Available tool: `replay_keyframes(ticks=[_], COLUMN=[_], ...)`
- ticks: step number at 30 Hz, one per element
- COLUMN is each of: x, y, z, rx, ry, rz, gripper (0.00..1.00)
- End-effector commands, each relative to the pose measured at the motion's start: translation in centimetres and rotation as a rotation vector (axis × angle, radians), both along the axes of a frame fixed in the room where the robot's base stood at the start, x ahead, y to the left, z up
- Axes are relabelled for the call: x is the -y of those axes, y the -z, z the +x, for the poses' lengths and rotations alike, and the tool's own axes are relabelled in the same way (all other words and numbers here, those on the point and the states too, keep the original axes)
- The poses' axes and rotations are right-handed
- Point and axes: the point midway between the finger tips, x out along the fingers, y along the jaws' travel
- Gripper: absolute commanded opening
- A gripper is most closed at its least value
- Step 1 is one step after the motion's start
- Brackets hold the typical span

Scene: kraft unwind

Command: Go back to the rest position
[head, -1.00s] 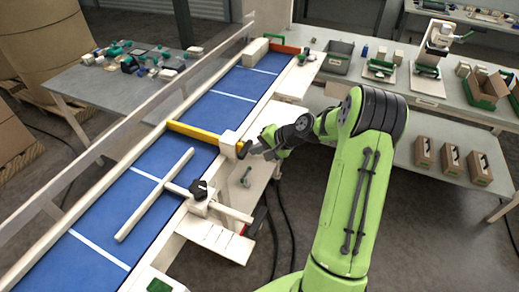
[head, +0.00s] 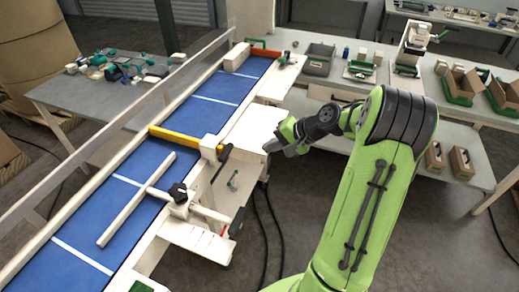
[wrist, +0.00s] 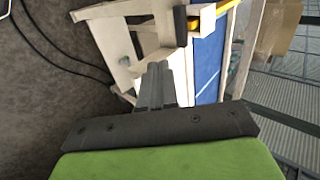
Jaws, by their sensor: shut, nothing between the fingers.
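My gripper (head: 283,147) is in the middle of the head view, held in the air just right of the conveyor's edge, apart from it. Its fingers are together with nothing between them. In the wrist view the shut fingers (wrist: 156,84) point toward the conveyor's side frame. My green arm reaches in from the lower right of the head view.
The blue conveyor (head: 112,222) runs diagonally at left, with a yellow bar (head: 172,136) across it and a white guide rail (head: 135,200). A white box (head: 237,57) sits at its far end. Benches with parts stand at back left (head: 105,98) and right (head: 330,80).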

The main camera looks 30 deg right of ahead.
Motion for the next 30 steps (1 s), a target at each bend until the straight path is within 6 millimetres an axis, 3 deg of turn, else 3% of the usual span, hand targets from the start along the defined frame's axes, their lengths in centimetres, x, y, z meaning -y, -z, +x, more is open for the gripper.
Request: replay_keyframes(ticks=[9, 11, 14, 17, 22, 27, 30], x=[-0.3, -1.6, -5.7, -10.0, -15.5, -17.5, -17.4], y=[-0.7, -1.4, -3.5, -6.0, -9.6, -11.1, -10.9], z=[-0.3, -0.5, -1.7, -4.4, -11.7, -19.7, -22.6], rx=[-0.003, -0.015, -0.045, -0.069, -0.053, 0.016, 0.049], ry=[-0.014, -0.053, -0.168, -0.294, -0.469, -0.587, -0.623], rz=[-0.017, -0.064, -0.218, -0.406, -0.691, -0.879, -0.927], gripper=[0.0, 0.0, 0.0, 0.0, 0.0, 0.0, 0.0])
